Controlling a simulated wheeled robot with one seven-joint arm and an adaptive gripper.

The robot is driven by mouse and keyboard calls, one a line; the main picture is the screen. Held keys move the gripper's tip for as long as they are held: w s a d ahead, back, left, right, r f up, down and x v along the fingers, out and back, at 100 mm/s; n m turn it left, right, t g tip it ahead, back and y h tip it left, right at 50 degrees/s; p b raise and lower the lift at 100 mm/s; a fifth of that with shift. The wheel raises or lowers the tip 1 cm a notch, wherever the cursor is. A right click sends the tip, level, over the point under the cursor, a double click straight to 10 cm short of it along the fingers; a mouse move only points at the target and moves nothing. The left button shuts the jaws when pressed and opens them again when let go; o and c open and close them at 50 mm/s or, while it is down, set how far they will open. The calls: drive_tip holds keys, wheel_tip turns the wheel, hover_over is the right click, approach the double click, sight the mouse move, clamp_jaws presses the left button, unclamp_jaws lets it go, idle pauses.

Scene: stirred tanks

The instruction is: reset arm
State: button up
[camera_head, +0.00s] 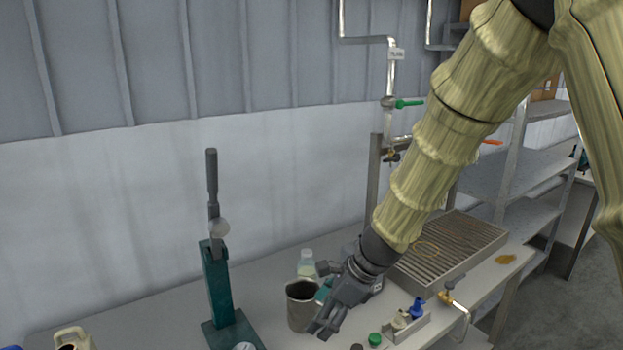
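My arm comes down from the upper right in a pale yellow ribbed sleeve. My gripper (323,325) is at its lower end, low over the bench (275,333). It sits just right of a grey metal beaker (300,307) and overlaps its right side in the picture. I cannot tell whether they touch. The fingers point down and to the left. The gap between them is too small to judge, and I see nothing clearly held.
A green press with a lever (219,285) stands at left. A small bottle (306,262) is behind the beaker. A rack with small bottles (408,323) and a green cap (375,339) are at right. A slatted grate (455,250) and pipes with a green-handled valve (404,103) are behind.

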drive_tip(key=s+d+f+n+g+h, duration=0.1)
drive_tip(key=s+d+f+n+h, duration=0.15)
drive_tip(key=s+d+f, duration=0.45)
drive_tip(key=s+d+f+n+h+b, duration=0.1)
drive_tip(key=s+d+f+n, duration=0.15)
drive_tip(key=f, duration=0.85)
drive_tip(key=s+d+f+n+g+h, duration=0.1)
drive_tip(key=s+d+f+n+h, duration=0.25)
drive_tip(key=f, duration=0.55)
drive_tip(key=s+d+f+n, duration=0.3)
drive_tip(key=s+f+n, duration=0.2)
drive_tip(key=s, duration=0.6)
drive_tip(key=s+d+f+n+y+b, duration=0.1)
drive_tip(key=s+d+f+n, duration=0.3)
drive_tip(key=s+f, duration=0.5)
drive_tip(key=shift+s+n+t+b, duration=0.3)
drive_tip(key=shift+s+n+t, duration=0.1)
drive_tip(key=shift+s+n, duration=0.6)
drive_tip(key=shift+f, duration=0.1)
